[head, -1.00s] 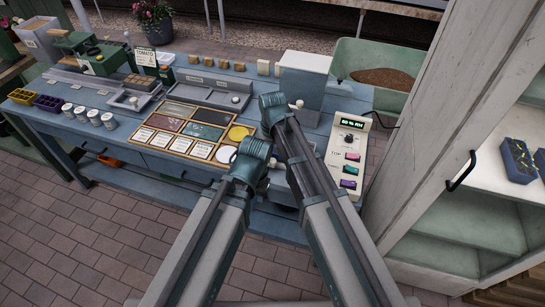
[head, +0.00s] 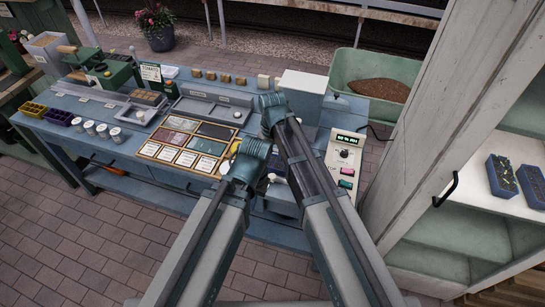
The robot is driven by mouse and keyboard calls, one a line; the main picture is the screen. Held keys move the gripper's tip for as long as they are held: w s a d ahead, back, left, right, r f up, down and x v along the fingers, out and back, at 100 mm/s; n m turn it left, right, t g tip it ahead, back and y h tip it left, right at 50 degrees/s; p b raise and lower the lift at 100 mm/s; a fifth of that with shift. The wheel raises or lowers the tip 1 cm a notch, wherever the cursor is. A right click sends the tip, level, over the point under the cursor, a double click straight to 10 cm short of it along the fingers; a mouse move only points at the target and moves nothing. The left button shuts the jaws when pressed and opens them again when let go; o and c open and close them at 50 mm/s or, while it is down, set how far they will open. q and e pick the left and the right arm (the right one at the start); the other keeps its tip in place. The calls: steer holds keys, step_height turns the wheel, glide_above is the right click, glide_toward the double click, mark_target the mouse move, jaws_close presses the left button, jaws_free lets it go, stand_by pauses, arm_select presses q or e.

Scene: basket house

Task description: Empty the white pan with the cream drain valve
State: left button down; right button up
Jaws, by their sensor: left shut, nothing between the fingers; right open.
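My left gripper (head: 252,152) is the lower one, seen from behind over the front of the blue bench; it is shut and empty. My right gripper (head: 271,104) is open, just left of the white box (head: 302,88); its fingertips are hard to make out. I cannot pick out the white pan with certainty. A small cream knob (head: 271,177) shows between my arms near the bench's front edge, with a grey vessel partly hidden behind my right arm. Shallow grey trays with cream knobs stand further left, a small one (head: 135,117) and a larger one (head: 196,108).
A wooden-framed board of labelled squares (head: 183,153) lies left of my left gripper. A control box (head: 342,158) with a green display stands right of my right arm. A green tub of soil (head: 350,68) is behind. A cabinet (head: 425,165) with a black handle closes off the right.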

arm_select(q)
step_height(320, 180, up, 5)
steer(key=p, duration=0.4)
steer(key=shift+r, duration=0.15)
arm_select(e)
step_height(320, 180, up, 5)
steer(key=shift+r, duration=0.15)
arm_select(q)
step_height(320, 180, down, 3)
steer(key=shift+r+b, duration=0.2)
steer(key=shift+b, duration=1.05)
arm_select(e)
steer(key=s+d+f+m, duration=0.1)
steer(key=s+d, duration=0.2)
steer(key=s, duration=0.5)
steer(key=s+d+f+h, duration=0.1)
steer(key=s+d, duration=0.2)
steer(key=s, duration=0.6)
steer(key=shift+s+f+m, duration=0.2)
steer(key=shift+f+m, duration=0.05)
steer(key=shift+m, duration=0.15)
steer(key=shift+a, duration=0.1)
